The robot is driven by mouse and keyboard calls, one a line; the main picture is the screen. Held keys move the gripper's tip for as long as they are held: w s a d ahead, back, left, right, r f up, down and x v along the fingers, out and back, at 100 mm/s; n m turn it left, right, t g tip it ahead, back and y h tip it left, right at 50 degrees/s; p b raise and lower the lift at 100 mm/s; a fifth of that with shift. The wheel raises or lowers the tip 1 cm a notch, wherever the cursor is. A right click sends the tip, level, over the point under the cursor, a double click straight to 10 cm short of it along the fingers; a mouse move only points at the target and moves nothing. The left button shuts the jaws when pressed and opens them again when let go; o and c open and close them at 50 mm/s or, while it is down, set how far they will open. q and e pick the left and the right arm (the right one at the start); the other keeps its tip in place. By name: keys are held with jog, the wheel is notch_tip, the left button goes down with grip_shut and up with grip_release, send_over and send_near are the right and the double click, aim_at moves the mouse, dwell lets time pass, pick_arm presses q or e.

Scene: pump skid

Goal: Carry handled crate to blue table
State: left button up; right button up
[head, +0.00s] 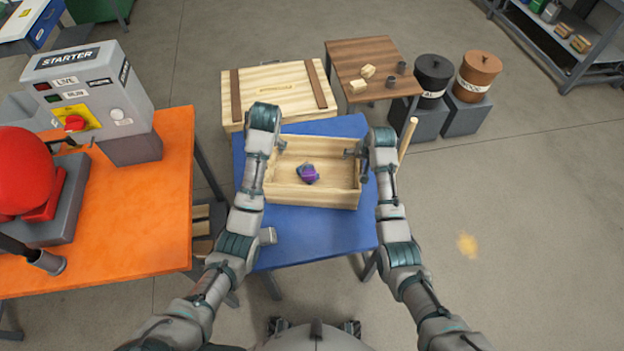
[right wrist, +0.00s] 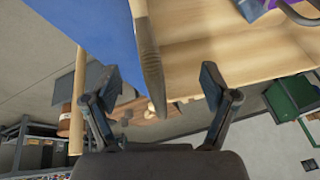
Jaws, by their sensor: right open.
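The light wooden crate (head: 312,197) sits on the blue table (head: 310,240), with a purple and dark item (head: 308,174) inside. My right gripper (head: 354,153) is at the crate's right end. In the right wrist view its fingers (right wrist: 160,85) are spread, with a dark textured bar (right wrist: 148,50), seemingly the crate's handle, between them; contact is unclear. The crate's pale wood (right wrist: 245,50) fills the upper right there. My left gripper (head: 280,144) is at the crate's left end, mostly hidden by its wrist, so its jaws cannot be judged.
A wooden rod (head: 407,138) stands out beside my right wrist. A large lidded wooden box (head: 280,80) is behind the table. An orange bench (head: 130,220) with a starter box (head: 95,95) is left. A brown table (head: 370,55) is behind right. Floor at right is clear.

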jog(key=shift+s+d+r, duration=0.1)
jog(key=shift+r, duration=0.3)
jog(key=v, duration=0.7)
jog(key=a+v, duration=0.1)
jog(key=v, duration=0.2)
jog(key=shift+s+r, duration=0.1)
jog(key=shift+r, duration=0.2)
jog(key=shift+s+a+r, duration=0.1)
jog(key=shift+r, duration=0.15)
pick_arm(q)
jog(key=shift+d, duration=0.5)
pick_arm(e)
jog(key=shift+d+f, duration=0.1)
jog(key=shift+d, duration=0.5)
